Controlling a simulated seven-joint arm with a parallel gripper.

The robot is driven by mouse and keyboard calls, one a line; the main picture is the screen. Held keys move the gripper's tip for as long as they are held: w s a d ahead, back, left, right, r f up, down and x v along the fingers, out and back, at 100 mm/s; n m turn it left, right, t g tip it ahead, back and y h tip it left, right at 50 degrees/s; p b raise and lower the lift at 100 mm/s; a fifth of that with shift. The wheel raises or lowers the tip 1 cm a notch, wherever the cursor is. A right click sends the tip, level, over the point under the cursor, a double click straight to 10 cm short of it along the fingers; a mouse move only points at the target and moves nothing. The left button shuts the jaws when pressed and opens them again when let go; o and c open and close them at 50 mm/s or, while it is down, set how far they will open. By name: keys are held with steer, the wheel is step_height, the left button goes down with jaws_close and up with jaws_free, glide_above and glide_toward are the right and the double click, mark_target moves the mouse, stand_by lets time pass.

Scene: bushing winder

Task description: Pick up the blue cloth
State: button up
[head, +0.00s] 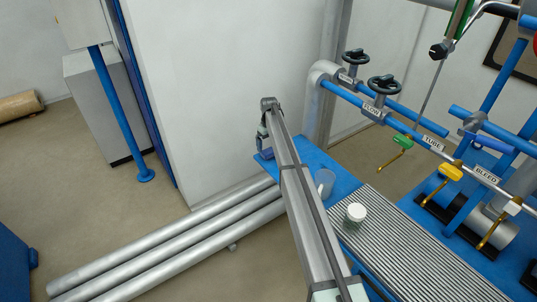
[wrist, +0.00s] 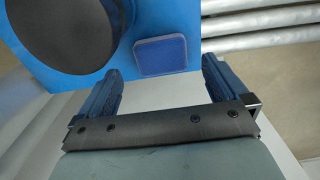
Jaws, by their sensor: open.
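The blue cloth (wrist: 161,55) looks like a flat, dark blue, rounded square with a paler edge. In the wrist view it lies on a brighter blue bench top (wrist: 110,55), near its edge, just beyond and between my fingertips. I cannot make out the cloth in the head view, where my arm covers part of the bench. My gripper (wrist: 162,68) is open, with nothing between its fingers. In the head view my gripper (head: 264,148) points down at the far left end of the blue bench top (head: 345,180).
A large dark round thing (wrist: 62,32) lies left of the cloth. A translucent cup (head: 325,182) and a white-lidded jar (head: 356,213) stand right of my arm, the jar on a ribbed surface (head: 410,262). Silver pipes (head: 170,245) run beside the bench. Valved pipework (head: 400,118) stands right.

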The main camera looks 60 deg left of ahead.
mark_target(268, 151)
steer(key=shift+a+f, duration=0.1)
steer(key=shift+f, duration=2.3)
steer(key=shift+c, duration=0.2)
steer(key=c, duration=1)
steer(key=shift+r, duration=0.1)
step_height(268, 151, up, 18)
steer(key=shift+f, duration=0.1)
